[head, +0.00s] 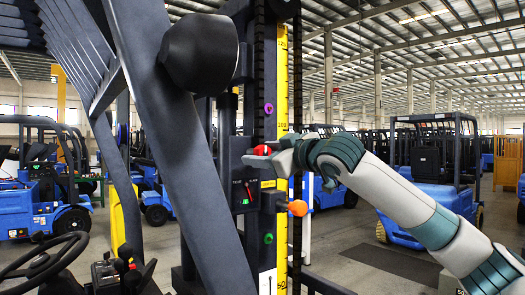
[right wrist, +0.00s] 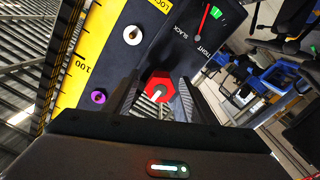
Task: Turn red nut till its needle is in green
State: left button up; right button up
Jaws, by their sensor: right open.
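The red nut (right wrist: 165,81) is a hexagon with a pale center, on a dark panel in the right wrist view. In the head view the nut (head: 262,150) is partly covered by my right gripper (head: 265,160). In the right wrist view my right gripper (right wrist: 160,88) is open, with one finger on each side of the nut; whether they touch it cannot be told. The gauge (right wrist: 210,27) has a red needle, a green patch and SLACK and TIGHT labels. The needle lies beside the green patch there. The gauge (head: 245,196) is below the nut in the head view. My left gripper is out of view.
A yellow scale strip (head: 282,80) runs up the mast. Purple (head: 269,108), orange (head: 297,208) and green (head: 268,239) knobs are near the nut. A dark slanted beam (head: 185,130) stands at left. Blue forklifts (head: 440,180) stand behind, with open floor at right.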

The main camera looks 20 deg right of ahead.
jog(key=c, duration=1)
jog(key=shift+c, duration=0.2)
jog(key=shift+m, duration=0.3)
jog(key=m+b, duration=0.2)
jog(key=m, duration=0.2)
jog(key=shift+f+b, duration=0.1)
jog(key=shift+b, duration=0.3)
jog(key=m+b, duration=0.1)
jog(key=m, duration=0.2)
jog(key=shift+m+b, duration=0.3)
jog(key=shift+b, duration=0.05)
jog(key=shift+r+m+b, duration=0.2)
jog(key=shift+m+b, duration=0.4)
jog(key=shift+m, duration=0.9)
jog(key=shift+d+r, duration=0.1)
